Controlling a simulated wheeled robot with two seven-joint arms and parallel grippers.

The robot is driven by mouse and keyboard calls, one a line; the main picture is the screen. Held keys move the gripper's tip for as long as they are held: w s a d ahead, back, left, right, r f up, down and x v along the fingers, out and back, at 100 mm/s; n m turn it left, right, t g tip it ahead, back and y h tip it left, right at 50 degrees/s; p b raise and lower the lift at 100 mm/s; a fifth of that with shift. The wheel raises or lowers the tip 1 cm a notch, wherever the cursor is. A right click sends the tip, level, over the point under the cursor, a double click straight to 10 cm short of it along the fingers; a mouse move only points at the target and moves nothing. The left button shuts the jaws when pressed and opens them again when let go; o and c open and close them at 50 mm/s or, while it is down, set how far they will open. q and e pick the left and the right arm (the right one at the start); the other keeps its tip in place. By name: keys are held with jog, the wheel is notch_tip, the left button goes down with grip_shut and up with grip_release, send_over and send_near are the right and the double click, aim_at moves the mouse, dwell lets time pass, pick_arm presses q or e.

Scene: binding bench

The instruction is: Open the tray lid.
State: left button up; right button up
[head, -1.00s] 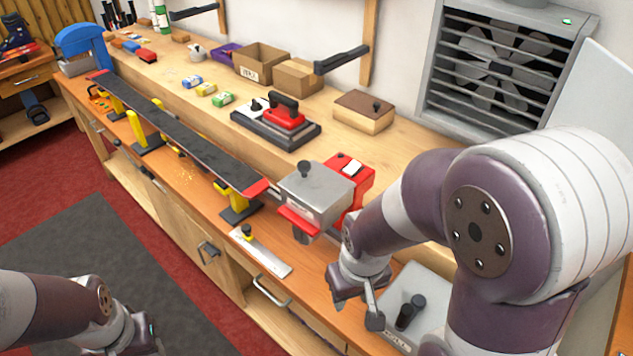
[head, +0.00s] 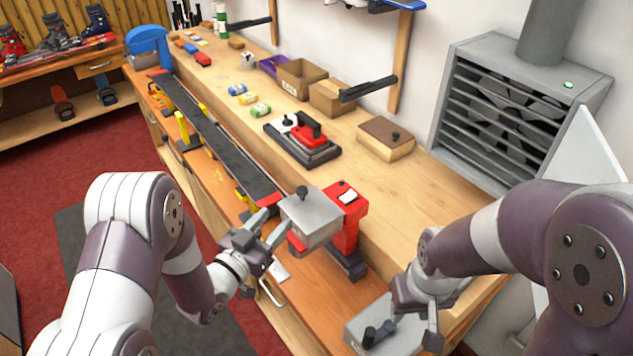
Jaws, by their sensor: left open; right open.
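A grey metal box with a flat top and a black knob (head: 302,192) sits against a red unit (head: 346,226) on the bench. Its top (head: 318,203) looks closed. My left gripper (head: 270,223) is open and empty, just left of this box; I cannot tell whether it touches it. My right gripper (head: 416,322) is open and points down beside a light grey flat case (head: 358,334) with black knobs, at the bench's near end. My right arm hides part of that case.
A long dark ski (head: 215,135) lies on yellow supports along the bench's front. A red and black tool (head: 303,138) and open cardboard boxes (head: 300,80) stand on the raised shelf. A slatted fan unit (head: 505,110) is at the back right.

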aim_at(299, 192)
pick_arm(q)
jog(key=p+x, duration=0.4)
jog(key=x, duration=0.7)
jog(key=shift+d+r, duration=0.1)
jog(key=shift+r, duration=0.05)
jog(key=shift+w+d, duration=0.2)
jog(key=shift+w, duration=0.05)
jog(key=shift+w+a, duration=0.1)
jog(key=shift+c, duration=0.6)
grip_shut()
